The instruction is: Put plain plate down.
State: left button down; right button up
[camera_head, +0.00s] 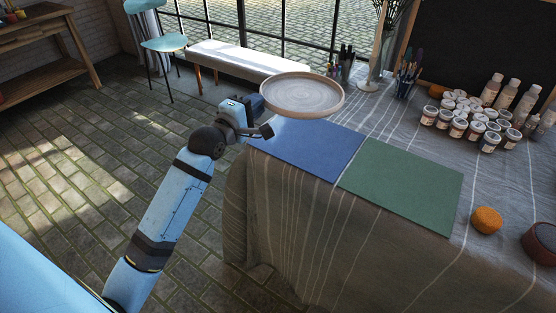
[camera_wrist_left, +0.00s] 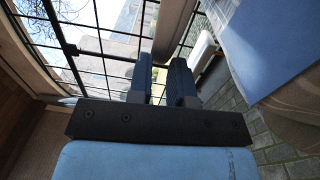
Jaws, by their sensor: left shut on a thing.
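The plain plate (camera_head: 302,94) is round, pale beige and raised at the rim. In the head view it is held roughly level above the far left part of the blue mat (camera_head: 312,146) and the table's left edge. My left gripper (camera_head: 257,105) is shut on the plate's left rim. The blue mat also shows in the left wrist view (camera_wrist_left: 265,45). My right gripper is in neither view.
A green mat (camera_head: 402,184) lies right of the blue mat on the cloth-covered table (camera_head: 300,230). Paint jars (camera_head: 458,128), a brush cup (camera_head: 404,86), an orange sponge (camera_head: 486,219) and a brown bowl (camera_head: 541,242) stand around. A bench (camera_head: 240,58) is behind.

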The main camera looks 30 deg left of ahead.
pick_arm(q)
notch_tip(320, 180, down, 18)
jog(key=b, duration=0.5)
jog(key=c, duration=1.1)
grip_release()
jog(key=shift+s+f, duration=0.1)
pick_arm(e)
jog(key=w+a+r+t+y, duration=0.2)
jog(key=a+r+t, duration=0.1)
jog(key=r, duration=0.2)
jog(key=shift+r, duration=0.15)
pick_arm(q)
jog(key=shift+o, duration=0.2)
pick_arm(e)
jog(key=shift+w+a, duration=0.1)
